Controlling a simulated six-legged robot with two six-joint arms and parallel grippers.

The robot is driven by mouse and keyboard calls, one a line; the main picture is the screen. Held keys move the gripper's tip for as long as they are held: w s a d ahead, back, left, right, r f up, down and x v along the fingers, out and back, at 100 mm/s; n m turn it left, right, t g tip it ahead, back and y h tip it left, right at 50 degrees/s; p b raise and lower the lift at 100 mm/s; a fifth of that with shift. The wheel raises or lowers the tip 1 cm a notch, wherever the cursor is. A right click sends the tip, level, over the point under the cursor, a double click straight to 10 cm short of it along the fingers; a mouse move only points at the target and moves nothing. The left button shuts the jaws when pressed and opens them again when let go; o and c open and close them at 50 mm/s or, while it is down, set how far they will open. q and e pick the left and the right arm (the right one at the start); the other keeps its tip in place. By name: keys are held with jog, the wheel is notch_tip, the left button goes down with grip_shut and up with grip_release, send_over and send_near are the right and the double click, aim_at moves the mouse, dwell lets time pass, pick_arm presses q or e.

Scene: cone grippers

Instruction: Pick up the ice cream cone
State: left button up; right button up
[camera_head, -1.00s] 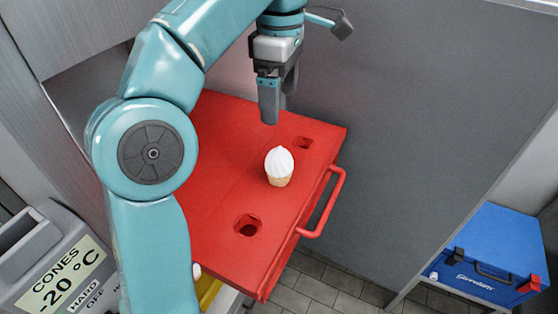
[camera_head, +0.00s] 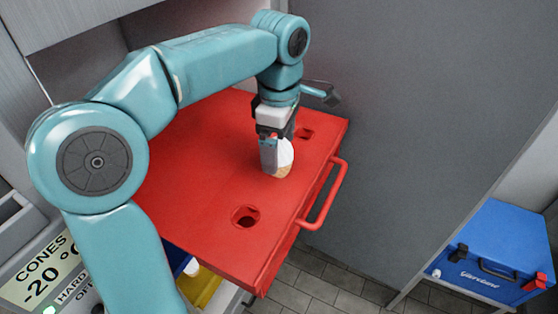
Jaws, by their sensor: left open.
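The ice cream cone (camera_head: 286,155) has a white swirled top and a tan cone base. It stands upright in the red tray (camera_head: 200,190), between two empty holes. My left gripper (camera_head: 275,160) points down at the cone with its jaws open. One finger covers the left part of the cone; the other finger is hard to make out. I cannot tell whether the fingers touch the cone. My right gripper is out of view.
The red tray has a red handle (camera_head: 325,195) on its right edge. A grey wall (camera_head: 420,100) rises behind it. A blue box (camera_head: 490,255) sits at the lower right. A machine panel labelled CONES (camera_head: 40,275) is at the lower left, and a yellow bin (camera_head: 203,288) is below the tray.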

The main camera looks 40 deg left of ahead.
pick_arm(q)
jog(key=shift+s+d+f, duration=0.1)
jog(key=shift+s+f, duration=0.15)
jog(key=shift+f, duration=0.95)
jog(key=shift+w, duration=0.25)
jog(key=shift+s, duration=0.15)
jog(key=c, duration=0.8)
